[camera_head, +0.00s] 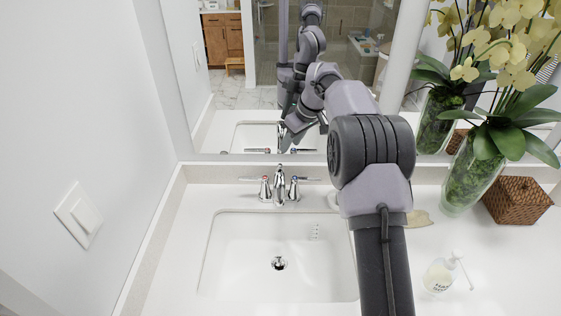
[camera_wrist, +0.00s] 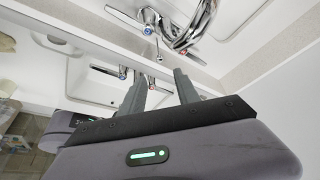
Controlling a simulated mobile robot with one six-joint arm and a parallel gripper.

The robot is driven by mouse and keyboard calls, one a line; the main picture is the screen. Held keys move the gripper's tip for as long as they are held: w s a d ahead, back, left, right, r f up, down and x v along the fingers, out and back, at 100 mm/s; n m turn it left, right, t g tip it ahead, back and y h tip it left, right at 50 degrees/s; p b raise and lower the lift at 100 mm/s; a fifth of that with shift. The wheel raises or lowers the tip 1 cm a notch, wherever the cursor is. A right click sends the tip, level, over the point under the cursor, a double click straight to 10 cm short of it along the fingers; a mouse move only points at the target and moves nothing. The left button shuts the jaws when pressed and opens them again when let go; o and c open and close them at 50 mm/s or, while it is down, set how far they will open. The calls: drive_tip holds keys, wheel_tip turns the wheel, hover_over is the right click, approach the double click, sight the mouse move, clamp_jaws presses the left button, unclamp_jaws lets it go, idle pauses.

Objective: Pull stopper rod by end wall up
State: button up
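The stopper rod (camera_wrist: 158,50) shows in the wrist view as a thin chrome rod with a small knob, behind the chrome faucet (camera_wrist: 185,25). In the head view the faucet (camera_head: 279,184) stands at the back of the sink, by the end wall; I cannot make out the rod there. My gripper (camera_wrist: 160,76) is open, its two dark fingers apart and pointing at the rod. The knob appears between and just beyond the fingertips; I see no contact. In the head view my gripper (camera_head: 286,138) is above the faucet, close to the mirror.
The white sink (camera_head: 235,270) has a chrome drain stopper (camera_head: 279,263). Faucet handles flank the spout. The mirror (camera_head: 235,90) rises behind, reflecting my arm. A soap bottle (camera_head: 438,275), a vase (camera_head: 470,175) and a woven box (camera_head: 517,200) stand at right.

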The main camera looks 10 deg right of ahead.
sight(281, 166)
drive_tip(key=b+x, duration=0.2)
drive_tip(key=x, duration=1)
drive_tip(key=shift+r, duration=0.1)
clamp_jaws()
idle(0.9)
